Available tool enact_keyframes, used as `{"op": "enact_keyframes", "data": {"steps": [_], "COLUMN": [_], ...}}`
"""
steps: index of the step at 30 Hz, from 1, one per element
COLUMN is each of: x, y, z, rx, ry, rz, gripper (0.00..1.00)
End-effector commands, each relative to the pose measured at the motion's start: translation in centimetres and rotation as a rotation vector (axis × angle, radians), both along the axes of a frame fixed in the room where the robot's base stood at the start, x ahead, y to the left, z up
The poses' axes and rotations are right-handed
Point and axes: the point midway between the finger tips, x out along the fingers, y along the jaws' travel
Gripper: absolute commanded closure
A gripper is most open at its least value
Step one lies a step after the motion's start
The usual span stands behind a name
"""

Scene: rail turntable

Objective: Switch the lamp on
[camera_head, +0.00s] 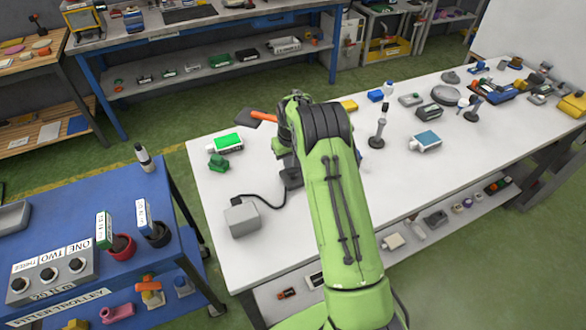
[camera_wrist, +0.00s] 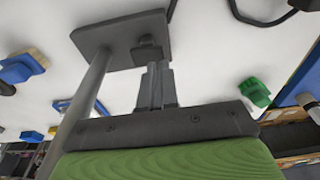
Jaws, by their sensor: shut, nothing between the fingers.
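The lamp shows in the head view as an orange piece (camera_head: 263,116) with a dark end, left of my arm. A dark base (camera_head: 292,178) below is partly hidden by my arm. A dark cord runs from it to a grey box (camera_head: 242,219). In the wrist view the grey base plate (camera_wrist: 118,32) carries a round post (camera_wrist: 84,100) and a small dark switch knob (camera_wrist: 147,46). My gripper (camera_wrist: 156,68) is shut and empty, its fingertips right at the knob; I cannot tell whether they touch. No glow from the lamp is visible.
A green-labelled bottle (camera_head: 227,143) and a green object (camera_head: 218,162) lie left of the lamp on the white table (camera_head: 210,190). A dark stand (camera_head: 378,128) and a blue-labelled bottle (camera_head: 425,141) are to the right. A blue trolley (camera_head: 60,195) stands at left.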

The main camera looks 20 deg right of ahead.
Motion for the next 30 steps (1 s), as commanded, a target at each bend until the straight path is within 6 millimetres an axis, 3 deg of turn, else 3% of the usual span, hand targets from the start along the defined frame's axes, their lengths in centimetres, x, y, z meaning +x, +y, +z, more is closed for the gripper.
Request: {"op": "enact_keyframes", "data": {"steps": [30], "x": [0.0], "y": [0.0], "z": [-0.8], "rx": [0.0], "ry": [0.0], "rz": [0.0], "gripper": [1.0]}}
